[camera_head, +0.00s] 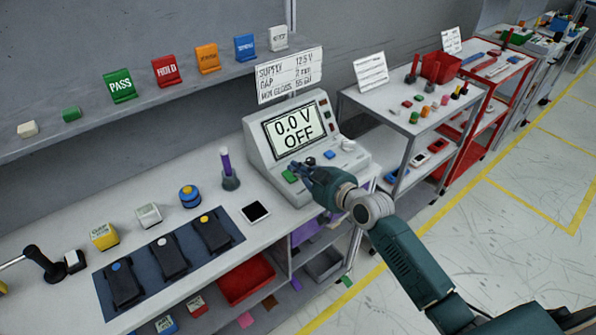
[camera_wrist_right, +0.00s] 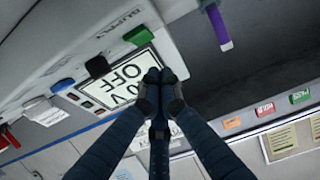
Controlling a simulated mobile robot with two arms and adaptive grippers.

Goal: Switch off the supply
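The supply (camera_head: 258,152) is a grey sloped console on the bench. Its screen (camera_head: 294,130) reads "0.0 V OFF". In the wrist view the console is upside down, and my right fingertips (camera_wrist_right: 163,76) are together, empty, over the screen (camera_wrist_right: 120,80). The green button (camera_wrist_right: 138,36) and a black knob (camera_wrist_right: 97,66) show there. I cannot tell contact. My left gripper is not in view.
A sign (camera_head: 290,75) stands behind the console. A purple-topped tube (camera_head: 228,168) in a stand and a small dark-screened device (camera_head: 255,212) are to its left. A dark mat (camera_head: 196,266) holds several black modules. A shelf above carries coloured cards. A cart (camera_head: 385,106) stands right.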

